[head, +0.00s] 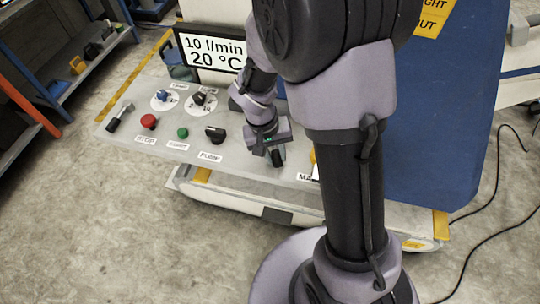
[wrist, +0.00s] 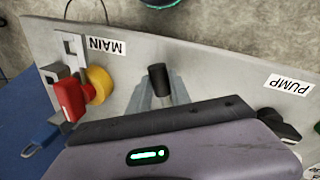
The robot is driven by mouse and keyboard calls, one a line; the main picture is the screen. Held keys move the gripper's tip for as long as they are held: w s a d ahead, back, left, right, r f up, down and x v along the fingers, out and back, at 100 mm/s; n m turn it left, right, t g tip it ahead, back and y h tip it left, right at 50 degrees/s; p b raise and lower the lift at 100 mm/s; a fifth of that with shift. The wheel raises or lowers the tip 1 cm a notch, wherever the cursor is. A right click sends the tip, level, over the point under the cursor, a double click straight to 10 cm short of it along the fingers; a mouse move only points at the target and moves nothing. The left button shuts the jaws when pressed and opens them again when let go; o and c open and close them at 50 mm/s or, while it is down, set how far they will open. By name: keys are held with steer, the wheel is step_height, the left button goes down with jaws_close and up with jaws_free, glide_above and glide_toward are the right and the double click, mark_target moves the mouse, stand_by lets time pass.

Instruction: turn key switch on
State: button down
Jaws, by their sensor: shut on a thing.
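The grey control panel (head: 225,163) shows in the head view with its knobs and buttons. My gripper (head: 273,156) is over its right part, between the PUMP knob and the MAIN label. In the wrist view my gripper (wrist: 158,95) has its grey fingers shut on a short black upright part (wrist: 157,76), which I take to be the key switch. No label for it shows. Its base and the turn it stands at are hidden by the fingers and the gripper body.
A red handle on a yellow base (wrist: 85,95) stands beside the MAIN label, left in the wrist view. The black PUMP knob (head: 215,134) is nearby. The red STOP button (head: 149,121) and green button (head: 183,133) sit further left. A display (head: 212,51) stands behind the panel.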

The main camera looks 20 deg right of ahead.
steer(key=shift+d+n+t+p, duration=0.4)
steer(key=shift+d+n+p, duration=0.05)
steer(key=shift+d+n, duration=1.65)
steer(key=shift+w+d+n+t+p, duration=0.2)
steer(key=shift+d+n+p, duration=0.2)
steer(key=shift+d+n, duration=0.3)
steer(key=shift+w+d+n+t+p, duration=0.15)
steer(key=shift+d+n+p, duration=0.3)
steer(key=shift+n, duration=0.45)
steer(key=shift+d, duration=0.15)
steer(key=c, duration=1.2)
jaws_free()
steer(key=p+v, duration=0.6)
steer(key=v, duration=1.1)
steer(key=shift+d+r+p, duration=0.1)
steer(key=shift+r+p, duration=0.15)
steer(key=shift+p, duration=0.1)
